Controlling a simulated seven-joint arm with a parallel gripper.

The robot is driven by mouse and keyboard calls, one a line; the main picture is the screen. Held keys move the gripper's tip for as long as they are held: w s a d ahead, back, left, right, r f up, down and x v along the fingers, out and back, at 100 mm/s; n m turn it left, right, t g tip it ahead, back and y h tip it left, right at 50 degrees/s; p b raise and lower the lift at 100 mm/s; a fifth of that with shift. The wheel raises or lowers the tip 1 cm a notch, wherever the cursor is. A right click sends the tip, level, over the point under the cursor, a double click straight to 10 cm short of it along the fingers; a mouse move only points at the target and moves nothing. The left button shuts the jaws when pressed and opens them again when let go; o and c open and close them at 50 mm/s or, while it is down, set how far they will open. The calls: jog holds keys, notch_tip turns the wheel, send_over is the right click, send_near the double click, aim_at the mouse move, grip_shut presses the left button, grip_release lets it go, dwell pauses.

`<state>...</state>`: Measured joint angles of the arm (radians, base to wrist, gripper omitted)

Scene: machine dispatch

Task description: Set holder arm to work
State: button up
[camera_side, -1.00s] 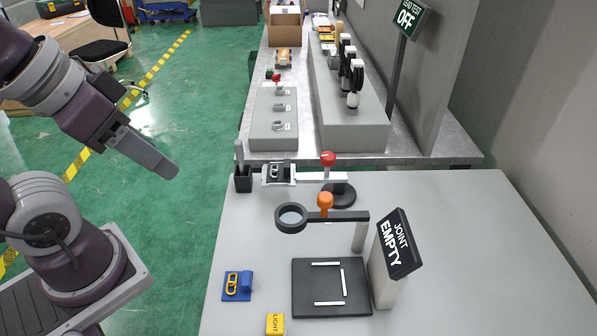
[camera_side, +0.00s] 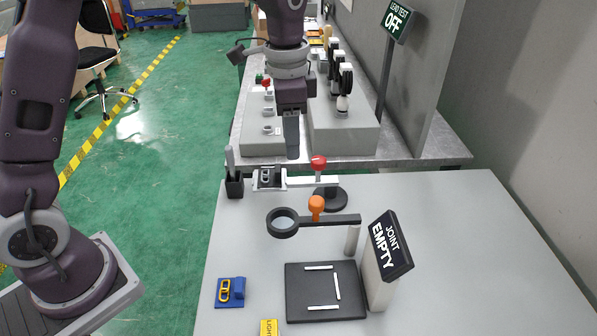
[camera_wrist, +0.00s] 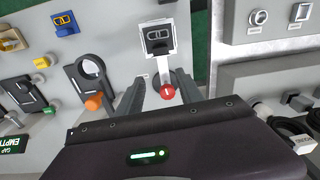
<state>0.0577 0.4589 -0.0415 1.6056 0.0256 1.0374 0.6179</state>
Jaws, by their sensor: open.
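The holder arm is a white bar (camera_side: 300,182) on a round black base (camera_side: 331,196) at the back of the grey table. Its red knob (camera_side: 318,162) stands up near the base. Its left end carries a black plate with a small pale linked part (camera_side: 266,176). My gripper (camera_side: 292,156) points down beside the red knob, slightly left of it in the side view, and looks apart from it. In the wrist view, the open fingers (camera_wrist: 160,96) frame the red knob (camera_wrist: 167,91), with the holder's black plate (camera_wrist: 157,41) beyond. Whether the knob lies between the fingertips in depth is unclear.
A magnifier arm (camera_side: 300,222) with an orange knob (camera_side: 316,205) stands in front. Nearby are a black pad (camera_side: 300,308) with white marks, a "JOINT EMPTY" sign (camera_side: 388,245), a blue block (camera_side: 230,293) and a yellow LIGHT button (camera_side: 268,328). The right table side is clear.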

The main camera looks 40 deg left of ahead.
aim_at(299, 180)
jog(key=f, duration=0.1)
jog(key=w+f, duration=0.1)
jog(key=f, duration=0.1)
jog(key=shift+w+d+f+m, duration=0.1)
jog(key=shift+w+d+m, duration=0.2)
jog(key=shift+w, duration=0.05)
notch_tip(299, 180, down, 7)
jog(key=shift+r, duration=0.2)
grip_shut()
jog(key=shift+r, duration=0.1)
dwell(0.8)
